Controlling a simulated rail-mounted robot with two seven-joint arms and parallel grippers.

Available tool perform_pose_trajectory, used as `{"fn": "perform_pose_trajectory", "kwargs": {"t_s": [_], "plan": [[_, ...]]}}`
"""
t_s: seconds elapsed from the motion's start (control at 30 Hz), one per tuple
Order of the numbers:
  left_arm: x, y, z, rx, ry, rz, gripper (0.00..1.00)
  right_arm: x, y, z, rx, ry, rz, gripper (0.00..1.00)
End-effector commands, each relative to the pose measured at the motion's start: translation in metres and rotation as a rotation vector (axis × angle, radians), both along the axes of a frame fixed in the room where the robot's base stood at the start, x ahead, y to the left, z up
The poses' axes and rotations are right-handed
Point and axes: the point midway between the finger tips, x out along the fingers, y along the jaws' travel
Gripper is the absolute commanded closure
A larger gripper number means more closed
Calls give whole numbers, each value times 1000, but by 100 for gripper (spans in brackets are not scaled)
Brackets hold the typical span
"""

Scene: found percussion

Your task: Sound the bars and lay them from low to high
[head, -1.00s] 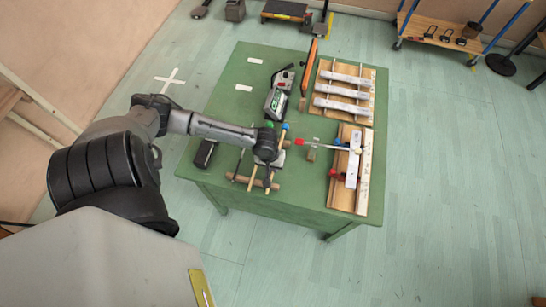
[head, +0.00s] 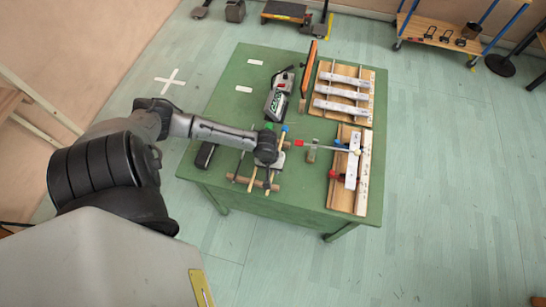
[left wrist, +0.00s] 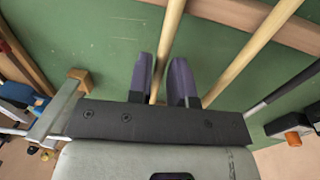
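My left gripper (head: 266,163) is low over the front middle of the green table, above the wooden-handled mallets. In the left wrist view its two purple fingers (left wrist: 163,80) are apart, with one wooden mallet handle (left wrist: 170,35) running between them, closer to the left finger. A second handle (left wrist: 255,45) lies to the right. In the head view a green mallet head (head: 269,126) and a blue mallet head (head: 284,128) show beyond the gripper. Several pale bars are in view: three on a wooden frame, including the middle bar (head: 342,92), and one bar (head: 352,170) on a nearer board. My right gripper is out of view.
A red-ended rod (head: 322,147) reaches from beside the mallets over the nearer board (head: 362,185). A dark box (head: 205,155) lies left of the gripper. The table's back left is mostly clear.

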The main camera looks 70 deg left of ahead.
Motion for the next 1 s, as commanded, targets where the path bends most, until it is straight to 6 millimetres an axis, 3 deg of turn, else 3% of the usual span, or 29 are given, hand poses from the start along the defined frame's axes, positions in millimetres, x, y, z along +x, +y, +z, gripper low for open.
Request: {"fn": "perform_pose_trajectory", "kwargs": {"t_s": [0.2,0.53,1.0], "plan": [[0,0,0,0,0,0,60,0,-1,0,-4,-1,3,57],[-1,1,6,0,0,0,60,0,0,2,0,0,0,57],[-11,9,91,2,1,-3,60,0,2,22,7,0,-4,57]]}}
